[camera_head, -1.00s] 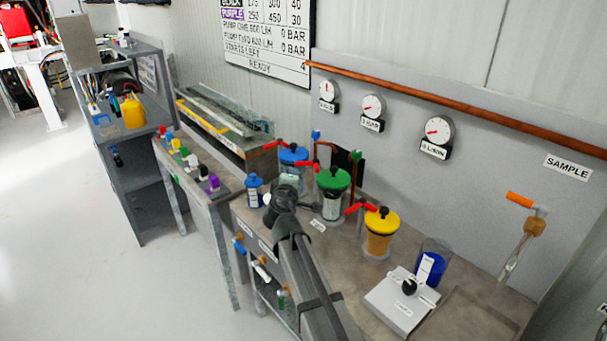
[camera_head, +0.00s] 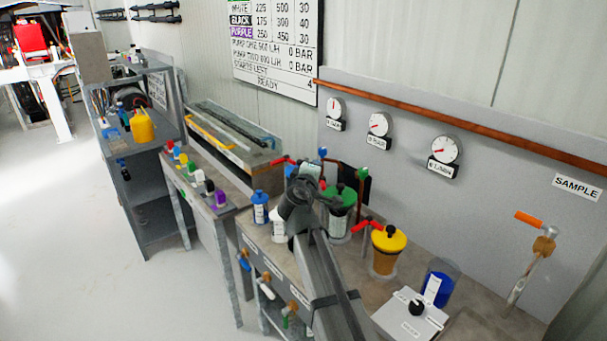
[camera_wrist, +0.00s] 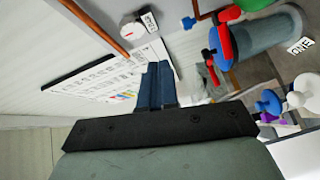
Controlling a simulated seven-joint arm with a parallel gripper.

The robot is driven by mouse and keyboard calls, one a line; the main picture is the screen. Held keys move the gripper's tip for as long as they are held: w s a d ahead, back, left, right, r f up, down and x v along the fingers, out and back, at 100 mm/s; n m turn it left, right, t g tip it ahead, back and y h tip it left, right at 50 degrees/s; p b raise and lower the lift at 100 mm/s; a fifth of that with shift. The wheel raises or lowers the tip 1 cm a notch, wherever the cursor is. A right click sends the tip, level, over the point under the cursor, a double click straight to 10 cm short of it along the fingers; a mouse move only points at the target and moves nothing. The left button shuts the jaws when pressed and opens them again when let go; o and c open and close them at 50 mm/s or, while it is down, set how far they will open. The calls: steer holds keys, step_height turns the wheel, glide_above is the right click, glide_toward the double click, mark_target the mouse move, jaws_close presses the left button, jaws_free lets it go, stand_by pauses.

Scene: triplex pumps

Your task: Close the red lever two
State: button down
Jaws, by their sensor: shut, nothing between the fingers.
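Several red levers stand by the lidded pumps on the bench. One (camera_head: 284,161) is at the back left, one (camera_head: 322,185) is partly hidden behind my arm by the green-lidded pump (camera_head: 343,198), and one (camera_head: 368,224) is by the yellow-lidded pump (camera_head: 388,242). I cannot tell which is lever two. In the wrist view a red lever (camera_wrist: 226,42) stands beside a blue-grey cylinder (camera_wrist: 262,35), right of my gripper and apart from it. My gripper (camera_wrist: 158,72) is shut and empty; in the head view it is raised in front of the pumps.
A copper pipe (camera_head: 460,127) runs along the wall panel above three gauges (camera_head: 442,155).

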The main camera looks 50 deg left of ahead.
steer(key=w+a+r+m+g+h, duration=0.1)
steer(key=w+a+r+m+h, duration=0.15)
steer(key=w+a+r, duration=0.35)
steer(key=w+a+r+m+g+h, duration=0.1)
steer(key=w+a+r+m, duration=0.25)
steer(key=w, duration=0.45)
steer(key=s+a+f+m+g+h, duration=0.2)
steer(key=s+f+m+g+h, duration=0.2)
steer(key=s+f+m+g, duration=0.4)
steer(key=shift+n+g, duration=0.7)
steer(key=x, duration=0.9)
steer(key=shift+w+a+f, duration=0.1)
steer(key=shift+a, duration=0.35)
steer(key=s+d, duration=0.1)
steer(key=s+d+f, duration=0.1)
steer(key=d, duration=0.1)
steer(key=shift+s+f, duration=0.1)
steer(key=shift+s, duration=0.05)
